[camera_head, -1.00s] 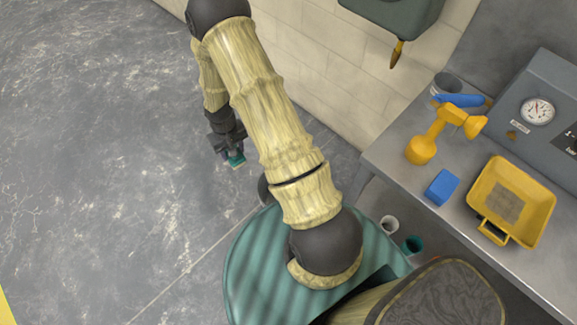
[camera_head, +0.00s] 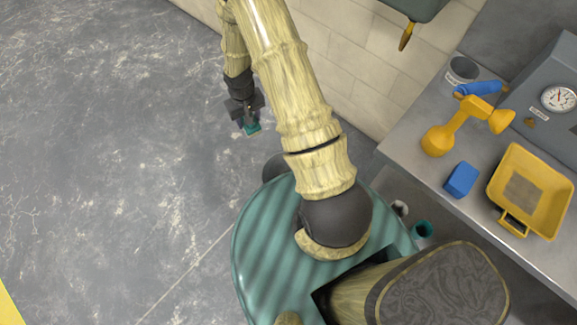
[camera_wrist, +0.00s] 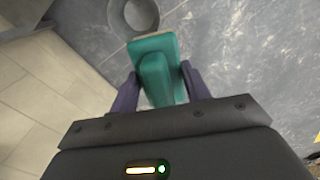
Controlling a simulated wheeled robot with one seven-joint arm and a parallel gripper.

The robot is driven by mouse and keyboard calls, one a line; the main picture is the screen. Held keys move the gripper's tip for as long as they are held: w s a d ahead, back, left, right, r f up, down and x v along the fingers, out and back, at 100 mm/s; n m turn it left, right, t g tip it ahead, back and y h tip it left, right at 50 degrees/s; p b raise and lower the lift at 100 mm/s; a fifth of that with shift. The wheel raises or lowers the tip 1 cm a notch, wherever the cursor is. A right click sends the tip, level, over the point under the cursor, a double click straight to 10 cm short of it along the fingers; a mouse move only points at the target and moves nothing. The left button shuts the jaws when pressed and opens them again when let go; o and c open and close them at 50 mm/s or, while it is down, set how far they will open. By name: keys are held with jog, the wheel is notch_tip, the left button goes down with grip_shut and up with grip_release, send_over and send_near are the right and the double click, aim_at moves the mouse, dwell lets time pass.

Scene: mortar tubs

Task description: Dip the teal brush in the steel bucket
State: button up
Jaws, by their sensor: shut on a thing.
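My gripper (camera_head: 246,122) is shut on the teal brush (camera_head: 252,128), held away from the bench with the bare floor behind it in the head view. In the wrist view the brush (camera_wrist: 158,75) sits between both fingers of my gripper (camera_wrist: 162,88), its broad end with a pale edge pointing up the picture.
The bench at right holds a grey labelled container (camera_head: 462,71), a blue roll-like thing (camera_head: 480,88), a yellow tool (camera_head: 455,125), a blue block (camera_head: 461,179), a yellow tray (camera_head: 548,205) and a gauge box (camera_head: 550,75). A pale wall (camera_head: 350,55) stands behind. The floor at left is clear.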

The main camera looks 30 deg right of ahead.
jog(key=d+f+n+b, duration=0.1)
jog(key=d+f+b, duration=0.3)
jog(key=f+b, duration=1.1)
jog(key=s+d+f+n+b, duration=0.1)
jog(key=d+f+b, duration=0.4)
jog(key=f+b, duration=1)
jog(key=s+d+f+n+b, duration=0.1)
jog(key=d+f+b, duration=0.3)
jog(key=f+b, duration=1.1)
notch_tip(320, 180, down, 3)
jog(key=shift+d+f+n+b, duration=0.2)
jog(key=shift+d+n+b, duration=0.05)
jog(key=shift+n+b, duration=0.05)
jog(key=shift+f, duration=0.1)
notch_tip(320, 180, down, 21)
jog(key=b, duration=1.3)
